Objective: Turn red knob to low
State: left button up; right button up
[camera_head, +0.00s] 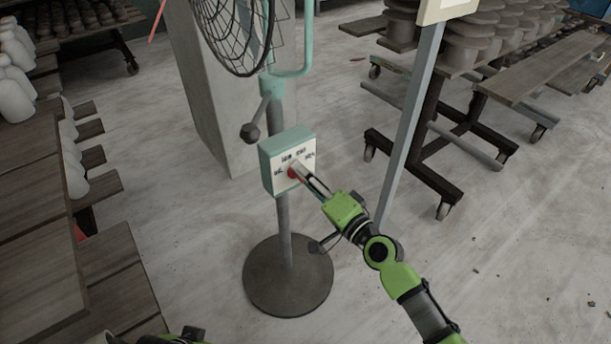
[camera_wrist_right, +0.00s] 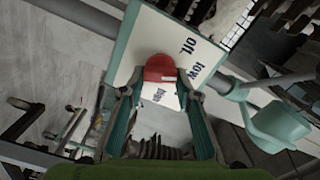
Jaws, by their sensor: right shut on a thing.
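The red knob (camera_head: 291,173) sits on the pale front of a teal control box (camera_head: 270,152) on the fan's stand. My right gripper (camera_head: 299,170) reaches it from the lower right and is shut on the knob. In the right wrist view the red knob (camera_wrist_right: 160,66) shows between the fingertips of my right gripper (camera_wrist_right: 158,82). The words "Off" and "low" are readable on the panel (camera_wrist_right: 150,32) beside it; other labels are partly hidden or too small to read. I cannot tell for certain which label the knob points at. My left gripper is not seen.
The fan's wire cage (camera_head: 232,35) is above the box and its round base (camera_head: 288,275) stands on the floor. A grey post (camera_head: 408,130) stands to the right. Wheeled racks (camera_head: 420,165) with pottery are behind it, and wooden shelves (camera_head: 50,250) line the left.

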dwell(0.3)
jog(key=o, duration=1.1)
jog(key=v, duration=1.2)
